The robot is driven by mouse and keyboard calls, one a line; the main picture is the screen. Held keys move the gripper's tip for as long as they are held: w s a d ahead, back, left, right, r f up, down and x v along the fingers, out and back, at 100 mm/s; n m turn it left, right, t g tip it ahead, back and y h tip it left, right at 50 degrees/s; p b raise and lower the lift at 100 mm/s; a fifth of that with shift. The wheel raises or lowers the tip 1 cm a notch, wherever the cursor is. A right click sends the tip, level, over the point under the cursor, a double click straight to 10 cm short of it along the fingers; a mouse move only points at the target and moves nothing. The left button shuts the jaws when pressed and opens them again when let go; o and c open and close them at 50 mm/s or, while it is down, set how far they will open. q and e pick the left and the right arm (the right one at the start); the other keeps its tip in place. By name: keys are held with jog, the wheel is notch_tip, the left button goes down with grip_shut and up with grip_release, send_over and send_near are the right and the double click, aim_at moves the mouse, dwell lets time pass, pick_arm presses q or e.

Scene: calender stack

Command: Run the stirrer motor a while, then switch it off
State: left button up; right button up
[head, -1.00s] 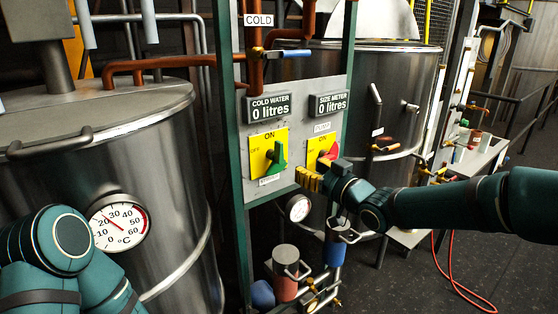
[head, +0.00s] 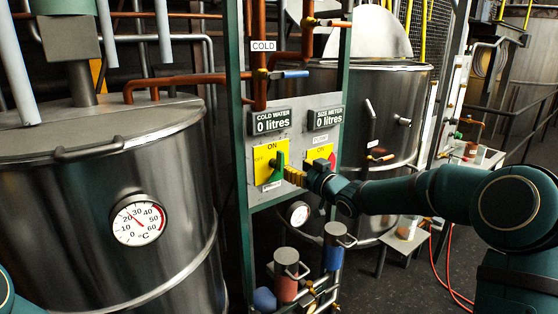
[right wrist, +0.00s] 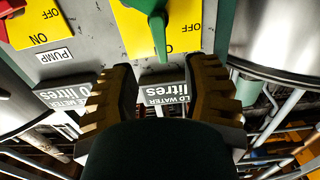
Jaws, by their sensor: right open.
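A grey control panel (head: 292,118) carries two yellow switch plates. The left plate (head: 262,158) has a green handle (head: 279,160) that stands about upright, its tip towards the ON side; the label below it is too small to read. In the right wrist view, which is upside down, the green handle (right wrist: 159,30) lies just beyond the fingers. My right gripper (head: 291,176) is in front of the panel, just right of the green handle. In the right wrist view its fingers (right wrist: 165,80) are apart with nothing held between them. My left gripper is out of view.
The red switch (right wrist: 8,10) on the other plate, labelled PUMP, is close by and partly hidden by my right gripper in the head view. Displays (head: 270,121) above read 0 litres. A steel tank (head: 90,220) with a temperature dial (head: 138,220) stands left.

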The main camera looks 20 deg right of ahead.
aim_at(283, 161)
jog(key=x, duration=0.8)
jog(key=shift+w+a+p, duration=0.1)
jog(key=shift+a+p, duration=0.05)
jog(key=shift+p, duration=0.2)
grip_shut()
